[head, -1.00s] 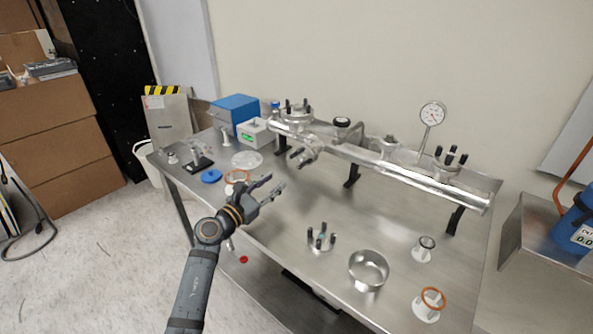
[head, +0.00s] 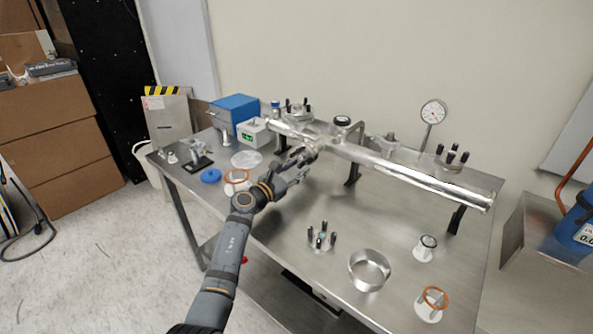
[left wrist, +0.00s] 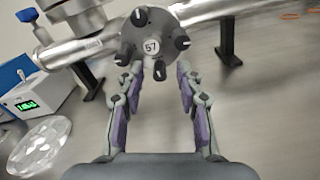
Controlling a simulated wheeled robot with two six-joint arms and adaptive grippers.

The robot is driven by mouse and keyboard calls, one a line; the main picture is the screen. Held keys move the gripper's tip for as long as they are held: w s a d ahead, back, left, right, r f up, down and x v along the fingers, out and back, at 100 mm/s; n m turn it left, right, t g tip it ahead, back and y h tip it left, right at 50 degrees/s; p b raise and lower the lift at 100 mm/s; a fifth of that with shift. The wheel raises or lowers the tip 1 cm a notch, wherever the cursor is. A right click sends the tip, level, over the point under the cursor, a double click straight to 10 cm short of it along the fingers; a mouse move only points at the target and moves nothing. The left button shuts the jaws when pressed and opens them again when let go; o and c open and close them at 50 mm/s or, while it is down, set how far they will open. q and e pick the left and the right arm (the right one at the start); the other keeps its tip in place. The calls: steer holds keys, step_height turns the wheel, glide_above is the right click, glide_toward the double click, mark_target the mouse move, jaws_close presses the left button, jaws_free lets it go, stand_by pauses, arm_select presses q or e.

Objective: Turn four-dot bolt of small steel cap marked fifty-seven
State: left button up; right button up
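The small steel cap (left wrist: 148,38) marked 57 faces the left wrist camera on the end of a short side port of the steel pipe. Several dark bolts ring it; their dots are too small to read for sure. The lowest bolt (left wrist: 159,70) appears between my left fingertips, with a gap on both sides. My left gripper (left wrist: 160,76) is open and empty, pointing at the cap. In the head view my left gripper (head: 297,167) is just in front of the cap (head: 312,149), partly covering it. My right gripper is not in view.
The steel pipe (head: 400,175) crosses the table on black stands. A blue box (head: 235,108) and a display box (head: 254,132) stand left of the port. A bolted flange (head: 320,240), a steel ring (head: 369,270) and small fittings sit at the front right. The table's middle is clear.

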arm_select(q)
steer(key=shift+c, duration=0.4)
jaws_close()
steer(key=shift+r+n+p, duration=0.15)
steer(key=shift+n+p, duration=1.45)
steer(key=shift+n, duration=0.3)
steer(key=shift+n+p, duration=0.85)
steer(key=shift+n, duration=0.65)
